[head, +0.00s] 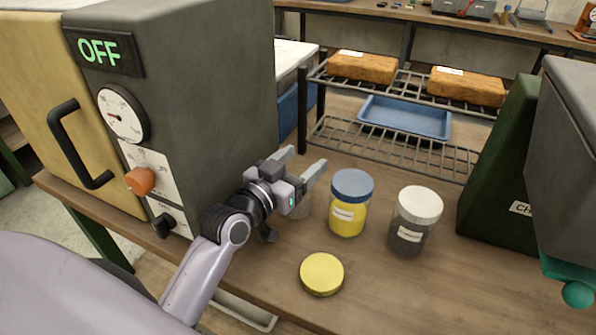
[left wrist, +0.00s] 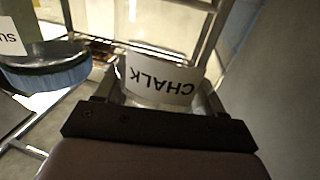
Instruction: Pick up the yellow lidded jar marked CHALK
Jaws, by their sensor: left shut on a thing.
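My left gripper (head: 302,162) is shut on the jar marked CHALK (left wrist: 157,84). Its white label shows upside down between the fingers in the left wrist view. A round yellow lid (head: 322,273) lies on the bench in front of the jar. My right gripper is not in view.
A blue-lidded jar with yellow contents (head: 349,203) stands close right of the gripper. A white-lidded jar with dark contents (head: 415,221) is beyond it. A grey appliance reading OFF (head: 200,85) stands left. A dark green box (head: 500,185) stands right. A wire rack (head: 395,148) is behind.

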